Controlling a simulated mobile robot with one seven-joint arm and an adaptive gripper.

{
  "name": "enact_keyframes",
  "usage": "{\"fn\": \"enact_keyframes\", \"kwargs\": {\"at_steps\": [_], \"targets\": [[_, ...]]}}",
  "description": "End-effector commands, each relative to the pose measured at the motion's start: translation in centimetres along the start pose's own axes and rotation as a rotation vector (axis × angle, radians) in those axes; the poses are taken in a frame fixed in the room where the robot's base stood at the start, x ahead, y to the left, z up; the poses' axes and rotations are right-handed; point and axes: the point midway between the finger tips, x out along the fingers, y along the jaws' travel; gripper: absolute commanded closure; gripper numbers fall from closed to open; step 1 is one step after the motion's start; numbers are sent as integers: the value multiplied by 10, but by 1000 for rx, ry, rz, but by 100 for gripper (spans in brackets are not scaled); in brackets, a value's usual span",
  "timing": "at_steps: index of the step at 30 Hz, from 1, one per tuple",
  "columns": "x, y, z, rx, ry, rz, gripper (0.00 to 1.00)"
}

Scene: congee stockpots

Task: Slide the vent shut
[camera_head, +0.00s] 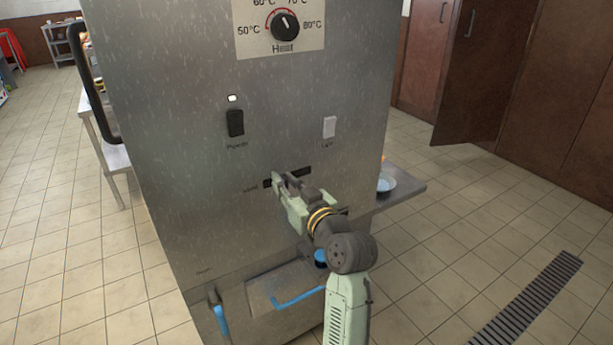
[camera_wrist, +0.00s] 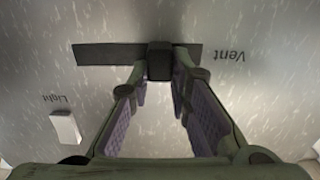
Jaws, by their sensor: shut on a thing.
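The vent is a dark horizontal slot (camera_head: 302,172) in the metal cabinet front, below the power and light switches. In the wrist view the slot (camera_wrist: 100,54) runs left and right of a small black slider knob (camera_wrist: 159,60), beside the upside-down word "Vent". The knob sits nearer the slot's "Vent" end. My gripper (camera_head: 283,180) is at the slot in the head view. In the wrist view my gripper (camera_wrist: 159,75) has its two fingertips on either side of the knob, shut on it. In the head view the gripper hides the knob and part of the slot.
Above are a black power switch (camera_head: 235,123), a white light switch (camera_head: 329,127) and a heat dial (camera_head: 285,26). A side shelf with a bowl (camera_head: 386,184) juts out at right. A blue handle (camera_head: 298,298) sits low on the cabinet. Tiled floor is open around it.

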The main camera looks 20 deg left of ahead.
Motion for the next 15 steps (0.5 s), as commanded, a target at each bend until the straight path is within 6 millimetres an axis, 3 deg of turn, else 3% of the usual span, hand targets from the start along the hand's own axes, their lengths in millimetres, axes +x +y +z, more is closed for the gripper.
{"fn": "enact_keyframes", "kwargs": {"at_steps": [4,14,15], "targets": [[0,-24,1,-1,-2,-5,100],[0,-29,1,1,-2,-9,100],[0,-29,1,1,-3,-10,81]]}}
